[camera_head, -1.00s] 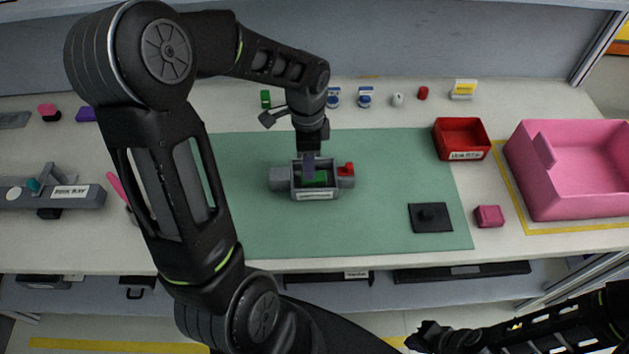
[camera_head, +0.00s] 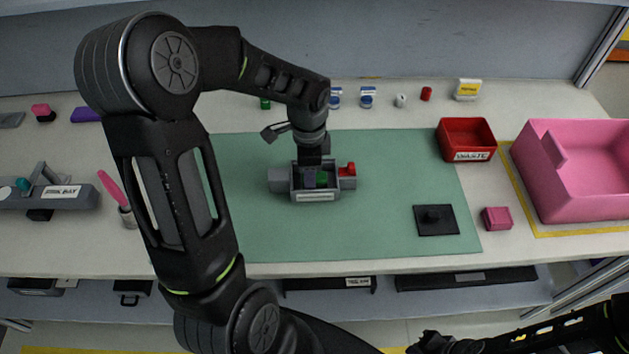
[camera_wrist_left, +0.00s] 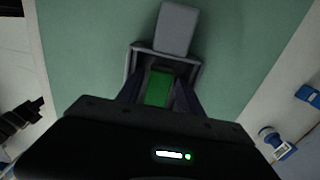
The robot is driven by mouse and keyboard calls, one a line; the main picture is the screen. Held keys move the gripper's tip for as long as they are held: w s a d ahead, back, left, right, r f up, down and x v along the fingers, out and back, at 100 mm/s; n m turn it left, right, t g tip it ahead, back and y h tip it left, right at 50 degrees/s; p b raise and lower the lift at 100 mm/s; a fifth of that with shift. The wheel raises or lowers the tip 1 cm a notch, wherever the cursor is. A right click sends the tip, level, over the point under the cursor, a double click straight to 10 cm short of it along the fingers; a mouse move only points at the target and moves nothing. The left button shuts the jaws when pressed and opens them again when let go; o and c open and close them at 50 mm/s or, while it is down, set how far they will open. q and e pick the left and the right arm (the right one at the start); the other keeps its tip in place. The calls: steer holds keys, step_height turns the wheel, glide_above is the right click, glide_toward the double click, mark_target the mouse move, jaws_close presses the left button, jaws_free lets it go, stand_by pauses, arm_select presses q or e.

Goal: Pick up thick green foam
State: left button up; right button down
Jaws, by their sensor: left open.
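The thick green foam (camera_head: 322,177) lies inside a small grey open-topped box with a label on its front (camera_head: 317,197), on the green mat. In the left wrist view the foam (camera_wrist_left: 158,89) shows as a green block between the two fingers. My left gripper (camera_head: 313,180) points down into the box. Its fingers (camera_wrist_left: 158,95) are open, one on each side of the foam; whether they touch it cannot be told. The foam's lower part is hidden by the box wall and the gripper body. My right gripper (camera_head: 432,343) is low at the bottom edge, away from the mat.
A red part (camera_head: 348,169) sits at the box's right end. A red waste bin (camera_head: 467,139) and a large pink bin (camera_head: 575,190) stand to the right. A black plate (camera_head: 436,220) and a pink block (camera_head: 497,218) lie front right. The front mat is mostly clear.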

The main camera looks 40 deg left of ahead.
arm_select(q)
steer(key=shift+c, duration=0.4)
jaws_close()
